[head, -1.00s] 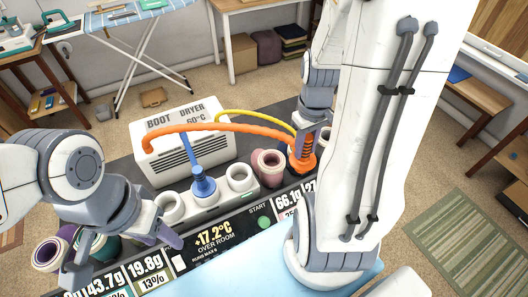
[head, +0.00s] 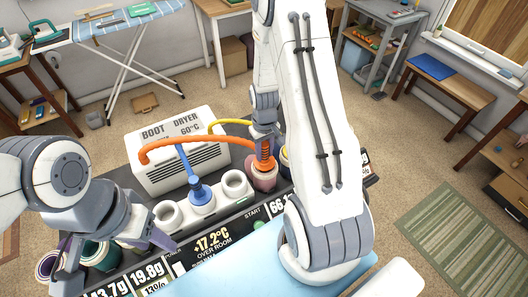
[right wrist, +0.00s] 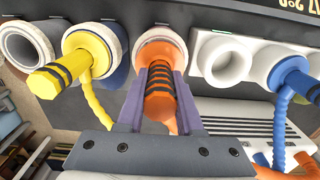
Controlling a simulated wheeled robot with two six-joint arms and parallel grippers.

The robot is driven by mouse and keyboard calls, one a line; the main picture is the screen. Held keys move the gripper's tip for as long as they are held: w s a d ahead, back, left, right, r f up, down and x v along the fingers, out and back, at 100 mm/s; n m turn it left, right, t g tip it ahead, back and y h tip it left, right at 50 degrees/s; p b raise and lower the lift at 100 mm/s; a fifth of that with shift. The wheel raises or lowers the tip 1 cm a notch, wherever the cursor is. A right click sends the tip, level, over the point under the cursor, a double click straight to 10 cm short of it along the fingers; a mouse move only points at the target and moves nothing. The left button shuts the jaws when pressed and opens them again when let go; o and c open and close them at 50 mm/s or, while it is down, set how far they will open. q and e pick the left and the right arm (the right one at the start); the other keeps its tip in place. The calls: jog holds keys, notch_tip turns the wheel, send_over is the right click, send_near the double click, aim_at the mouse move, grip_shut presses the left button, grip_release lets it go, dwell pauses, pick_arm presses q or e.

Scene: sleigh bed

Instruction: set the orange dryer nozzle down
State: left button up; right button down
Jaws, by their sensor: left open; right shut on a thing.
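The orange dryer nozzle (head: 265,150) is in my right gripper (head: 264,137), upright at the mouth of the pink boot (head: 263,180). In the right wrist view the purple fingers (right wrist: 159,95) are shut on the ribbed orange nozzle (right wrist: 159,103), whose far end meets the boot's pale rim (right wrist: 160,36). I cannot tell how deep it sits. The orange hose (head: 185,141) arches back across the boot dryer (head: 178,155). My left gripper (head: 115,255) is open and empty at lower left, over the teal roll-like boot (head: 100,253).
A blue nozzle (head: 200,192) stands in a white port; an empty white port (head: 235,184) lies between it and the pink boot. In the right wrist view a yellow nozzle (right wrist: 78,60) stands in the neighbouring boot. A display panel (head: 212,243) runs along the front.

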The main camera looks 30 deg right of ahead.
jog(key=shift+f, duration=0.6)
jog(key=shift+f, duration=0.2)
jog(key=c, duration=0.6)
grip_release()
jog(key=shift+o, duration=0.2)
jog(key=shift+r, duration=0.1)
